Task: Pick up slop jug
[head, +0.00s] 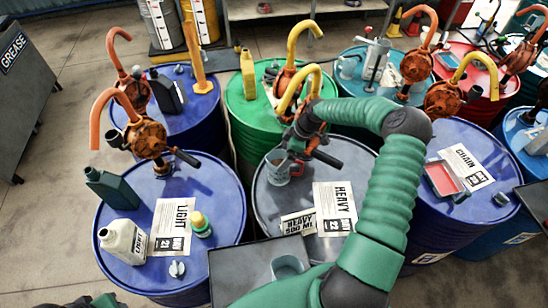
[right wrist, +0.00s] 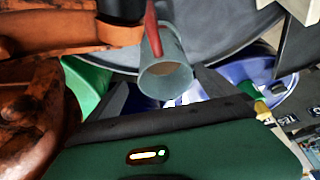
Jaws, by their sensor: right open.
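A grey-blue jug (head: 277,168) stands on the grey-topped drum (head: 330,170), close to the orange pump. No label shows on it, so I cannot tell from writing that it is the slop jug. In the right wrist view a grey-blue cylinder (right wrist: 166,76) shows its round opening, with a red bar across its upper part. My right gripper (head: 294,160) is at the jug in the head view. Its dark fingers (right wrist: 165,100) are apart, one on each side of the cylinder in the wrist view. Contact is not clear.
An orange pump (right wrist: 45,90) crowds the left of the wrist view. HEAVY cards (head: 335,207) lie on the drum. A dark tray (head: 240,270) holds another grey cup (head: 287,266). Bottles stand on the blue LIGHT drum (head: 215,215) at left. Further drums with curved spouts stand behind.

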